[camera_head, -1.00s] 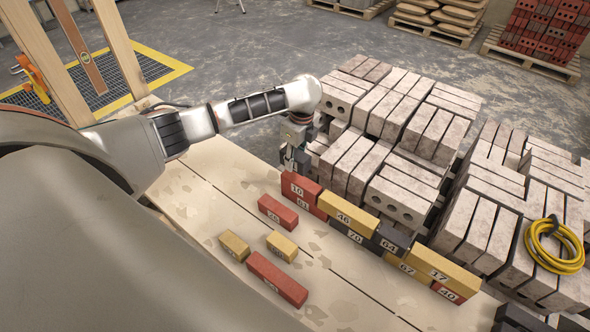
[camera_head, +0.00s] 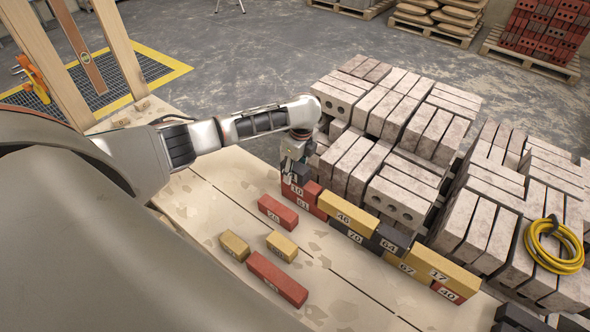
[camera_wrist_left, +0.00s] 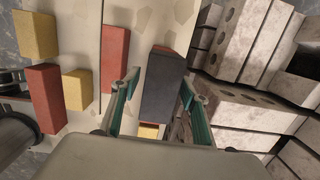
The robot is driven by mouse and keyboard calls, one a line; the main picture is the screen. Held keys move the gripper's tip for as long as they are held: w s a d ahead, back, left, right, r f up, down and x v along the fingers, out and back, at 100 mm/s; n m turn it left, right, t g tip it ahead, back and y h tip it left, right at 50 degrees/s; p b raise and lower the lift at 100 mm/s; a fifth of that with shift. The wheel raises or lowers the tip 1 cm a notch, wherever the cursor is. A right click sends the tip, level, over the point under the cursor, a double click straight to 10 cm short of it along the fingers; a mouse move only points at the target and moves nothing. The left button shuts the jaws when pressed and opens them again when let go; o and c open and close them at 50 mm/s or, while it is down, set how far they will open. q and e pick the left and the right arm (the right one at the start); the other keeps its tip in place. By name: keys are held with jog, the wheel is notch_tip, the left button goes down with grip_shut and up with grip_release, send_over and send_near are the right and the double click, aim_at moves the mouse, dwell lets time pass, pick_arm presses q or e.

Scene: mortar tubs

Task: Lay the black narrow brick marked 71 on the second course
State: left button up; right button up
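A black brick (camera_wrist_left: 165,82) sits between the two fingers of my left gripper in the left wrist view. The wall's upper row also has yellow 46 (camera_head: 348,212), black 64 (camera_head: 389,243) and yellow 17 (camera_head: 437,271); red 61 (camera_head: 310,207) and black 70 (camera_head: 352,236) lie below. My right gripper is not in view.
Loose red and yellow bricks, such as red 26 (camera_head: 278,212) and a long red one (camera_head: 277,279), lie on the pale boards beside the wall. Stacks of grey blocks (camera_head: 400,130) stand close behind it, with a yellow hose coil (camera_head: 553,246) on the right.

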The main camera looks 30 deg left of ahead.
aim_at(299, 167)
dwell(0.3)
pick_arm(q)
jog(key=r, duration=0.4)
jog(key=d+r, duration=0.1)
jog(key=r, duration=0.6)
jog(key=shift+d+r, duration=0.15)
jog(key=shift+r, duration=0.15)
jog(key=shift+s+d+r, duration=0.1)
jog(key=shift+r, duration=0.2)
